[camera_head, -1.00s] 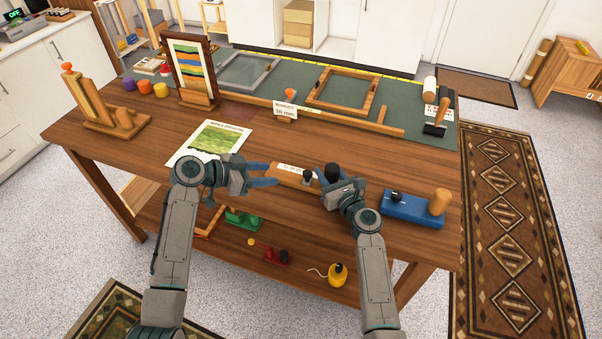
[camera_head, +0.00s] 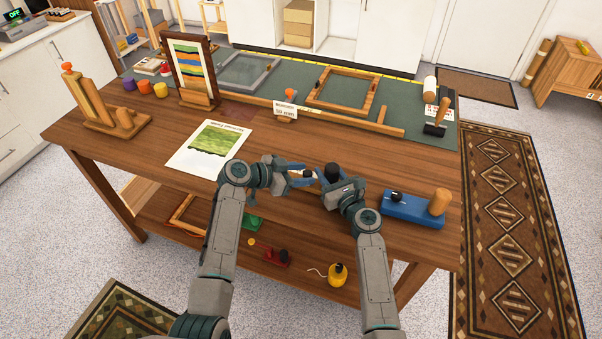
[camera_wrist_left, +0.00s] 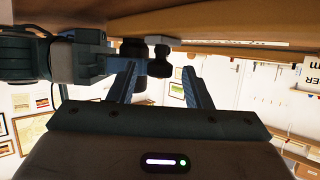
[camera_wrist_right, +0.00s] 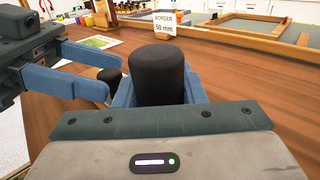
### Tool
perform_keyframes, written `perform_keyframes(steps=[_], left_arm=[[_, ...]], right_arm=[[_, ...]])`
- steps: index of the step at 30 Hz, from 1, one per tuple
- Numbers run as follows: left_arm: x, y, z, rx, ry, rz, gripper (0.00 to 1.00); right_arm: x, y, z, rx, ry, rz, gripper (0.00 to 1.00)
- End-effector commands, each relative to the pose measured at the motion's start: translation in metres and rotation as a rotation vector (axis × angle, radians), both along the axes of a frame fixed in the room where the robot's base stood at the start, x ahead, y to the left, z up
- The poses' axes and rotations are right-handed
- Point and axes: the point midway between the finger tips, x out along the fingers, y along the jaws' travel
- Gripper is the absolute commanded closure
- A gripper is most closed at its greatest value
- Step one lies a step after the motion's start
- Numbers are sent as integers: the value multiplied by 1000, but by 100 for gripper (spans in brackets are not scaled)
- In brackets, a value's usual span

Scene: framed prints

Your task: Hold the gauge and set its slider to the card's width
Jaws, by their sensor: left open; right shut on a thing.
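My right gripper (camera_head: 332,180) is shut on the gauge's upright black handle (camera_wrist_right: 157,75), which stands between its fingers in the right wrist view. My left gripper (camera_head: 308,177) is open close to the left of it, over the gauge, and hides most of the gauge's wooden body. The slider's small dark knob (camera_wrist_right: 110,75) shows near the left fingers in the right wrist view. In the left wrist view a dark knob (camera_wrist_left: 159,62) lies between the spread fingers; contact is unclear. The slider's scale reading is hidden. The card (camera_wrist_right: 164,24) reads "BORDER 50 mm" and stands behind.
A blue block (camera_head: 410,210) with a black knob and wooden handle sits right of my right gripper. A green print (camera_head: 208,148) lies on the left of the wooden table (camera_head: 150,185).

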Motion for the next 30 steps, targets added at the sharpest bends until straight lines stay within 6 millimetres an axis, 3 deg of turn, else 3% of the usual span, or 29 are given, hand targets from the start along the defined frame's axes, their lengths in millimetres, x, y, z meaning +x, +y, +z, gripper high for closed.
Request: perform_keyframes(steps=[8, 12, 15, 20, 30], left_arm=[[0, -1, 0, 0, 0, 0, 57], [0, -1, 0, 0, 0, 0, 85], [0, -1, 0, 0, 0, 0, 100], [1, 1, 0, 1, 0, 0, 100], [13, 38, 0, 1, -1, 1, 100]], right_arm=[[0, 0, 0, 0, 0, 0, 99], [0, 0, 0, 0, 0, 0, 99], [0, 0, 0, 0, 0, 0, 99], [0, 0, 0, 0, 0, 0, 99], [0, 0, 0, 1, 0, 0, 99]])
